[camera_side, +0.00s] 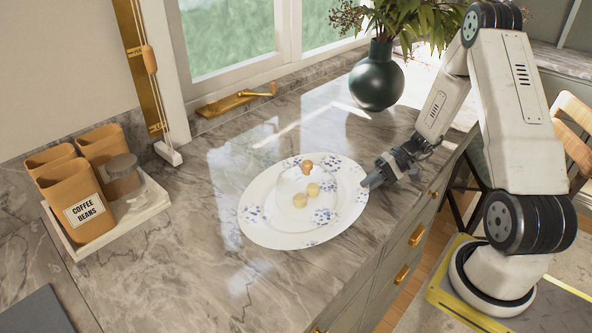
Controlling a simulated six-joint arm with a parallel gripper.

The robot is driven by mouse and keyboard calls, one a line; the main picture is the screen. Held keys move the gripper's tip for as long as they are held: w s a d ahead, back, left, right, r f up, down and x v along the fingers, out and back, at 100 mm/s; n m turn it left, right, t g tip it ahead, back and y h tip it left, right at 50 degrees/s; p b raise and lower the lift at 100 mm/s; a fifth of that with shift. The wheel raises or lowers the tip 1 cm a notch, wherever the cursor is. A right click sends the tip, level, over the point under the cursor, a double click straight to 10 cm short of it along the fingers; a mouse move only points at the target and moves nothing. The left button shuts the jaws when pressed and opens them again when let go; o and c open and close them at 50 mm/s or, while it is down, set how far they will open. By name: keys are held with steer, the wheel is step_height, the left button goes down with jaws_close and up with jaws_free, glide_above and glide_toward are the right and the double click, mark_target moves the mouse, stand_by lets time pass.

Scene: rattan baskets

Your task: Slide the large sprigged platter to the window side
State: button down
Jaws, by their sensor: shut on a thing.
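The large sprigged platter (270,222), white with blue floral sprigs, lies flat on the marble counter in the middle of the side view. The fingertips are small here, and the grip's underside is hidden.
The window (225,35) is behind the counter, with a brass handle piece (235,101) on the sill. A green vase (377,80) with foliage stands at the back right. A white tray (150,205) with canisters stands left. Bare marble lies between platter and window.

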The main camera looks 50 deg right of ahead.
mark_target(317, 157)
steer(key=shift+w+d, duration=0.1)
steer(key=shift+w, duration=7.65)
steer(key=shift+w+d, duration=0.1)
steer(key=shift+w, duration=0.05)
steer(key=shift+w+d, duration=0.75)
steer(key=shift+w, duration=0.2)
steer(key=c, duration=0.6)
jaws_free()
steer(key=shift+f, duration=0.1)
steer(key=shift+s, duration=0.15)
